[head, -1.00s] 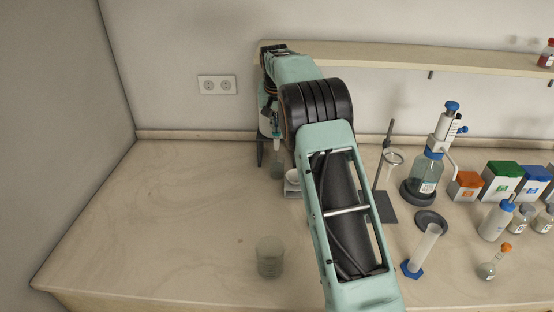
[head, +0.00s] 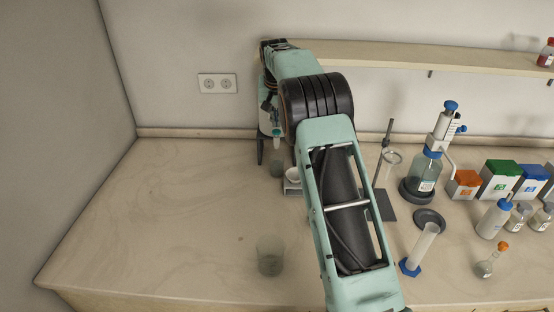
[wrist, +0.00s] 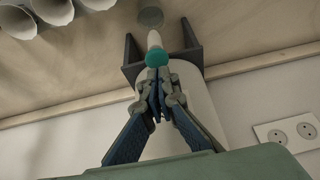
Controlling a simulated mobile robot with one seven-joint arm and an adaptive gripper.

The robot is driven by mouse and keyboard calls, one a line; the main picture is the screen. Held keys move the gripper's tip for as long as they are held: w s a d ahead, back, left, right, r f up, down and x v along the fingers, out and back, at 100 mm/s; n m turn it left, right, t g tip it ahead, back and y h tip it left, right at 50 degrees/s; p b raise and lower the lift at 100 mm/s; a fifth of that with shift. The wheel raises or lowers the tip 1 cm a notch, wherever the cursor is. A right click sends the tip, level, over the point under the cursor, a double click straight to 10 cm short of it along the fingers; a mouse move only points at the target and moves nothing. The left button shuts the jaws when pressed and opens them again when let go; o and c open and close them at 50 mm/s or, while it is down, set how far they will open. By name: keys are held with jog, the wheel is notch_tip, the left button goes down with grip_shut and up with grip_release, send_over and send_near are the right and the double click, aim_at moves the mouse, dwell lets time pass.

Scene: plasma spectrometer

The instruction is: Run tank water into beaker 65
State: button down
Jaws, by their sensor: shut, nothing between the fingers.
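The white tank (wrist: 197,100) stands on dark legs against the back wall; in the head view my arm hides most of it. Its pale spout (wrist: 154,39) with a round teal part (wrist: 157,57) points down over the bench. A larger clear beaker (head: 270,257) stands at the front. My gripper (wrist: 157,92) is shut and empty, close to the teal part; contact cannot be told.
A stand (head: 385,205), a measuring cylinder (head: 419,250) and a dispenser bottle (head: 426,172) stand to the right. A shelf (head: 400,56) runs above. The left bench is clear.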

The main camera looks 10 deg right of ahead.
dwell(0.4)
jog(key=shift+r+p, duration=1.95)
jog(key=shift+r, duration=0.6)
jog(key=shift+d+f, duration=0.1)
